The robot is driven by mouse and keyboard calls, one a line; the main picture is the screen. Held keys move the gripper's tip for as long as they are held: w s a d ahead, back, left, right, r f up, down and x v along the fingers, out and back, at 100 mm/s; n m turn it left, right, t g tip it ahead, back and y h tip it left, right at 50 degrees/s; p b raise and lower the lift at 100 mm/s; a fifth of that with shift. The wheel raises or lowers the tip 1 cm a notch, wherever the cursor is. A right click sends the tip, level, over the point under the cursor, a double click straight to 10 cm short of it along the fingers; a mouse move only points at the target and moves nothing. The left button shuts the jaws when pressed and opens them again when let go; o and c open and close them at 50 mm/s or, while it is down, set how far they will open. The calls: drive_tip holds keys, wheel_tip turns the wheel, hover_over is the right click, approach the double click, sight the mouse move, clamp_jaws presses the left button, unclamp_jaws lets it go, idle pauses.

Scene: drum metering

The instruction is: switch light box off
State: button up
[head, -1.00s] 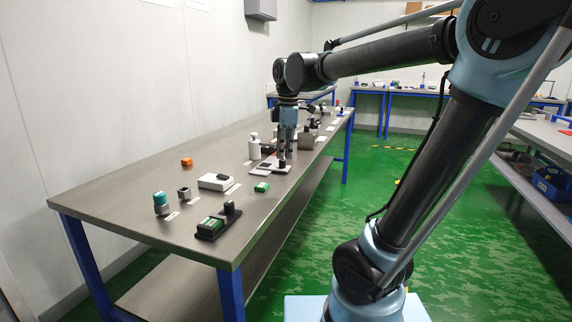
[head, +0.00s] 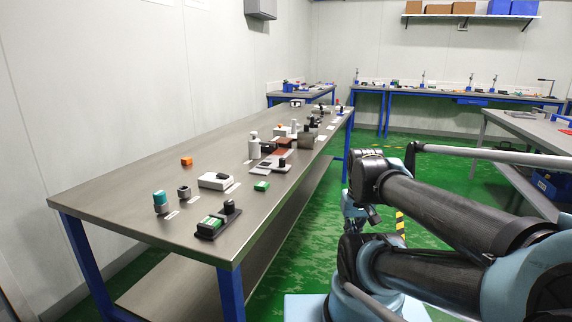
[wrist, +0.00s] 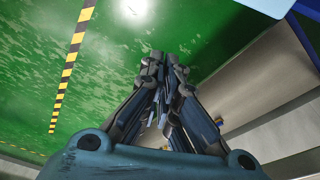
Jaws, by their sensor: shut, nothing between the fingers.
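A flat plate with a pale panel and a black knob, which looks like the light box (head: 262,167), lies on the long steel bench near its front edge in the head view. Whether its panel is lit I cannot tell. My gripper (wrist: 162,62) shows in the wrist view with its fingers close together and nothing between them. It is over the green floor, off the bench and apart from the light box. In the head view my arm is folded at the right and the fingers are hard to make out.
The bench (head: 120,205) also bears a white box (head: 215,181), a green block (head: 262,186), an orange block (head: 187,161) and a black tray with a green item (head: 211,226). More items crowd its far end. Green floor lies between the benches.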

drive_tip(key=o, duration=0.5)
drive_tip(key=shift+c, duration=0.2)
drive_tip(key=shift+o, duration=1.4)
drive_tip(key=w+a+r+n, duration=0.3)
drive_tip(key=w+a+r, duration=0.2)
drive_tip(key=r, duration=0.5)
drive_tip(key=shift+w+r+g, duration=0.25)
drive_tip(key=shift+w+g, duration=0.05)
drive_tip(key=shift+w, duration=0.9)
wheel_tip(320, 180, up, 18)
drive_tip(key=n+g, duration=0.2)
drive_tip(key=n, duration=0.8)
hover_over(228, 176)
wheel_tip(228, 176, down, 17)
drive_tip(key=shift+s+f, duration=0.1)
